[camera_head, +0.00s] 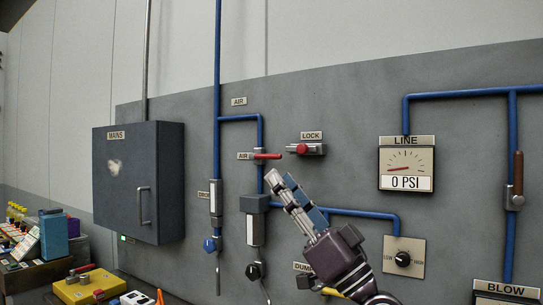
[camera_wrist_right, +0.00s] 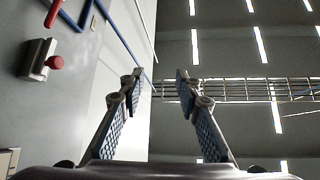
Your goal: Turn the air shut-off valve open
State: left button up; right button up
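The air shut-off valve has a red lever (camera_head: 266,156) that lies horizontal, pointing right, across the vertical blue pipe beside an AIR label (camera_head: 244,156). My right gripper (camera_head: 277,181) is just below the lever in the head view, apart from it in the picture; the depth gap is hard to judge. In the right wrist view the right gripper (camera_wrist_right: 160,80) has its two fingers spread with nothing between them. A red bar at the top left there, probably the lever (camera_wrist_right: 53,12), is outside the fingers. My left gripper is not in view.
A LOCK block with a red knob (camera_head: 302,149) sits right of the lever. The LINE gauge (camera_head: 406,164) reads 0 PSI. A grey MAINS box (camera_head: 138,184) juts out at left. A regulator (camera_head: 255,205) hangs below the valve. A bench with boxes (camera_head: 90,287) stands at lower left.

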aim_at(252, 156)
jog(key=i+l, duration=0.1)
jog(key=i, duration=0.4)
jog(key=i+l, duration=0.1)
jog(key=i, duration=0.45)
